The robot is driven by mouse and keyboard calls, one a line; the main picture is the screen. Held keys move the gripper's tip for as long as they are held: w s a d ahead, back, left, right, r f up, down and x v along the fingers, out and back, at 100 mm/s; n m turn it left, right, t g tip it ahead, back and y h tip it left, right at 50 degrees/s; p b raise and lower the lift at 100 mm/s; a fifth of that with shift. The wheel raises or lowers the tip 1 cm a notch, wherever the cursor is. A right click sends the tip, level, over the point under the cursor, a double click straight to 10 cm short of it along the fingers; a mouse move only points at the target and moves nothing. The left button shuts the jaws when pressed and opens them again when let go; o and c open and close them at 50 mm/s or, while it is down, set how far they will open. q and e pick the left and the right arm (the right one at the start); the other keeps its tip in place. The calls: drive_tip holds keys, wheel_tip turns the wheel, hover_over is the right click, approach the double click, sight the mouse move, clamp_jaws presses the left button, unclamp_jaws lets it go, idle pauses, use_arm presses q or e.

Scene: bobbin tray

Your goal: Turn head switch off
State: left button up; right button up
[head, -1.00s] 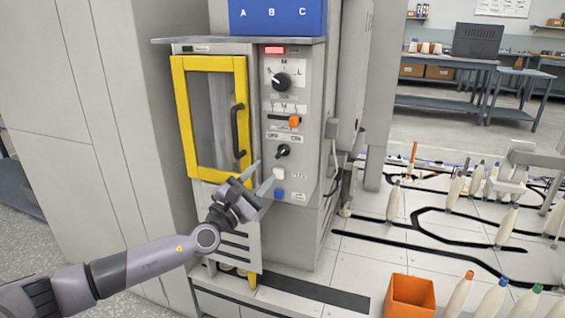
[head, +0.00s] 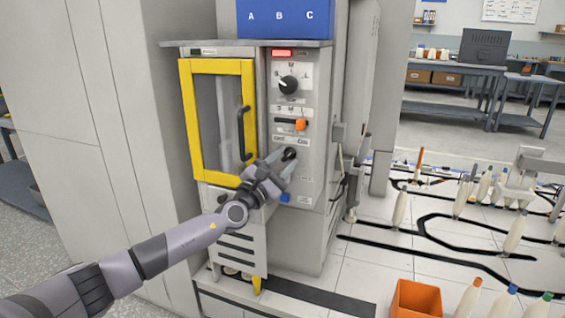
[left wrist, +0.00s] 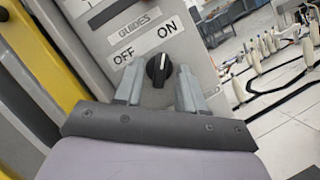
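The head switch is a black rotary knob (left wrist: 159,69) with a white pointer line, on the grey control panel (head: 309,80). In the left wrist view it sits below the OFF and ON labels, its line pointing up near ON. It also shows in the head view as a dark knob (head: 289,154). My left gripper (head: 276,160) is open in front of the panel. In the left wrist view its fingers (left wrist: 157,82) stand apart on either side of the knob; I cannot tell whether they touch it. My right gripper is not in view.
Above the switch are an orange-handled switch (head: 301,125) and a larger black selector (head: 288,85). A blue button (head: 285,198) sits below. The yellow-framed door (head: 187,120) with its black handle is left. An orange bin (head: 416,300) stands at lower right.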

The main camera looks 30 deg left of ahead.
use_arm(q)
clamp_jaws()
